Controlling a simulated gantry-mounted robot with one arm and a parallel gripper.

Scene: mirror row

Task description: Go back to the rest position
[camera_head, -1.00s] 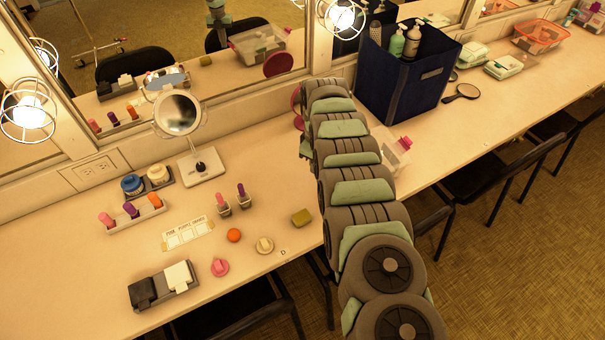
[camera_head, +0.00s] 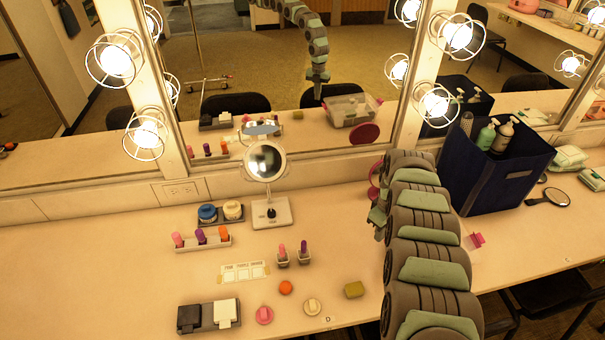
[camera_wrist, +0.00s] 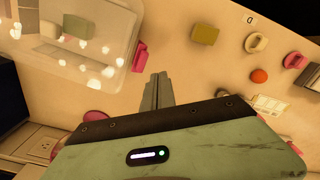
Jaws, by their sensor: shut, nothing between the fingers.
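My gripper (camera_wrist: 158,88) shows in the wrist view with its two fingers together and nothing between them. It hangs over the white counter (camera_wrist: 190,80), beside a clear bin (camera_wrist: 75,12) and its pink latch (camera_wrist: 139,56). In the head view my arm rises from the bottom right over the counter (camera_head: 120,270), and the small green-grey part at its far end (camera_head: 377,218) is partly hidden behind the links. Height above the counter is hard to tell.
A dark blue caddy (camera_head: 490,180) with bottles stands right of my arm. A round mirror (camera_head: 265,161) stands to the left. An olive block (camera_head: 354,289), orange ball (camera_head: 286,287), lipsticks and a black-and-white block pair lie in front. The wall mirror (camera_head: 290,70) is behind. The counter's left is clear.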

